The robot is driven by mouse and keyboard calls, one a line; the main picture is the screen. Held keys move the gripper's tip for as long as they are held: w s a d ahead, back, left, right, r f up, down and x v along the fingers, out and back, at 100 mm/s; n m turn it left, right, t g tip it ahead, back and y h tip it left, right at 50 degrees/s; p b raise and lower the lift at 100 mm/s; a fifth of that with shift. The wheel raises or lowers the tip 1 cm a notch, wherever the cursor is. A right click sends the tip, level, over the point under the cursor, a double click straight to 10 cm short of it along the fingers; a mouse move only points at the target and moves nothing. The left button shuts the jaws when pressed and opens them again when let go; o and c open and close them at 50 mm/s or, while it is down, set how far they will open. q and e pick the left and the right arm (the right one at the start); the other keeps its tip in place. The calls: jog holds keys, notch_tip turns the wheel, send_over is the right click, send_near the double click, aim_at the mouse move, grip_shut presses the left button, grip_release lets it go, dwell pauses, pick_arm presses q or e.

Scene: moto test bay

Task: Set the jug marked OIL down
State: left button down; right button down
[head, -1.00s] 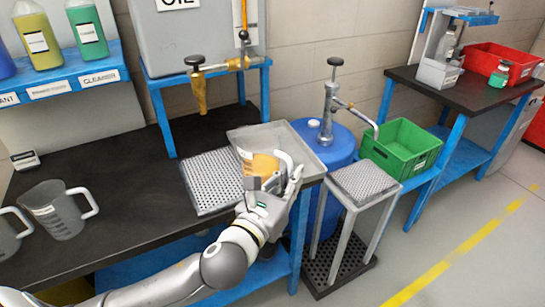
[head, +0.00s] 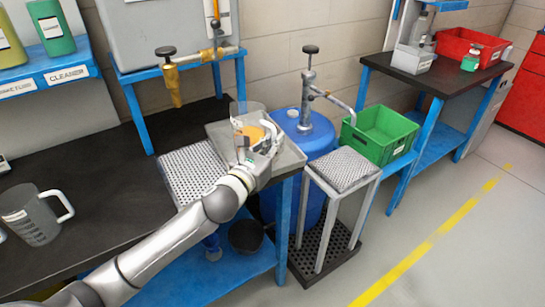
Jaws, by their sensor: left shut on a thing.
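A clear jug with amber liquid (head: 247,123) is held upright in my left gripper (head: 262,143). It shows over the grey metal tray (head: 292,160) at the right end of the black bench. I cannot tell whether its base touches the tray, as the gripper and wrist hide its lower part. No OIL marking is readable on the jug. The left gripper is shut on the jug from its right side. My right gripper is not in view.
A perforated drip grid (head: 190,172) lies left of the tray, below a brass tap (head: 172,82). A blue drum (head: 318,135) with a pump, a perforated stand (head: 345,168) and a green crate (head: 380,135) stand to the right. An empty measuring jug (head: 32,215) stands at the bench's left.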

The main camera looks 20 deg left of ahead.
pick_arm(q)
jog(key=w+f, duration=0.1)
jog(key=w+a+f, duration=0.1)
jog(key=shift+w+f, duration=0.2)
jog(key=shift+f, duration=1.75)
jog(key=c, duration=1.5)
grip_release()
jog(key=shift+f, duration=0.1)
jog(key=shift+c, duration=0.2)
jog(key=shift+s, duration=0.1)
jog(key=s+a+b, duration=0.1)
jog(key=s+a, duration=0.1)
jog(key=s, duration=0.9)
jog(key=shift+s, duration=0.35)
